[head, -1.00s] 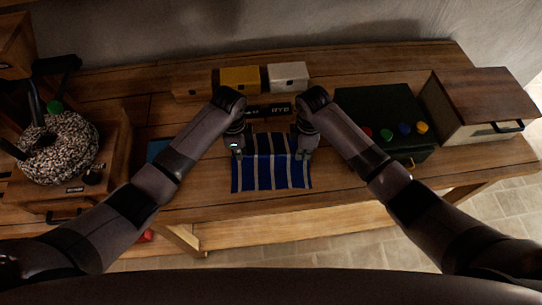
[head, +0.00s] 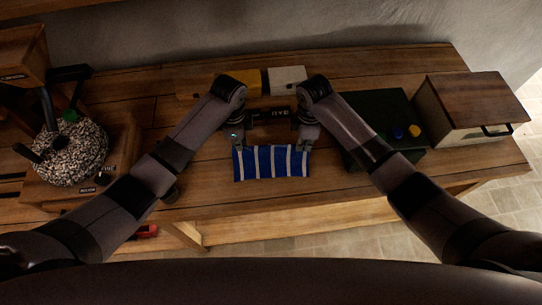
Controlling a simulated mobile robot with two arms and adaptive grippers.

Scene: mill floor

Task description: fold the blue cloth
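The blue cloth (head: 270,164) with white stripes lies near the middle of the table's front edge in the head view. Whether the layers lie flush under that edge cannot be seen.
A box labelled RYE (head: 270,115) stands just behind the cloth, between my arms. A yellow box (head: 247,82) and a white box (head: 287,79) are behind it.

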